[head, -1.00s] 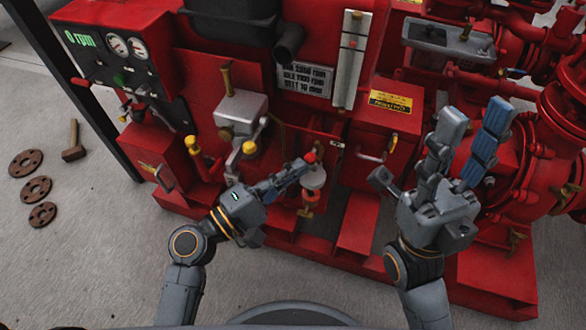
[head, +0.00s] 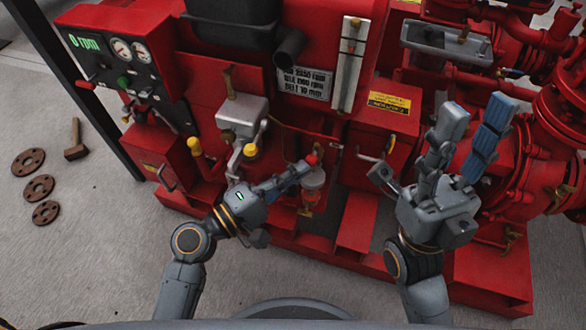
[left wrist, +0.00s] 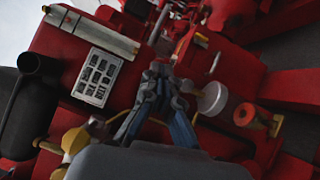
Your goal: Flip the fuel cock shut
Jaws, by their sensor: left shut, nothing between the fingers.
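My left gripper (head: 300,169) is shut and empty, its fingertips at a small red-ended lever (head: 311,159), which looks like the fuel cock's handle. The lever sits just above a glass fuel bowl (head: 314,182) on the red pumpset. I cannot tell whether the fingertips touch it. In the left wrist view, the closed fingertips (left wrist: 160,72) point at red and grey parts, with the pale bowl (left wrist: 212,98) to their right. The lever's exact angle is unclear. My right gripper (head: 477,110) is open and empty, in front of the pumpset at the right.
A yellow-knobbed lever (head: 249,150) stands left of the cock. A red box (head: 382,125) with a yellow label is to the right. A black pipe (head: 289,45) and a sign (head: 305,83) are above. Rusty flanges (head: 38,187) and a hammer (head: 76,141) lie on the floor.

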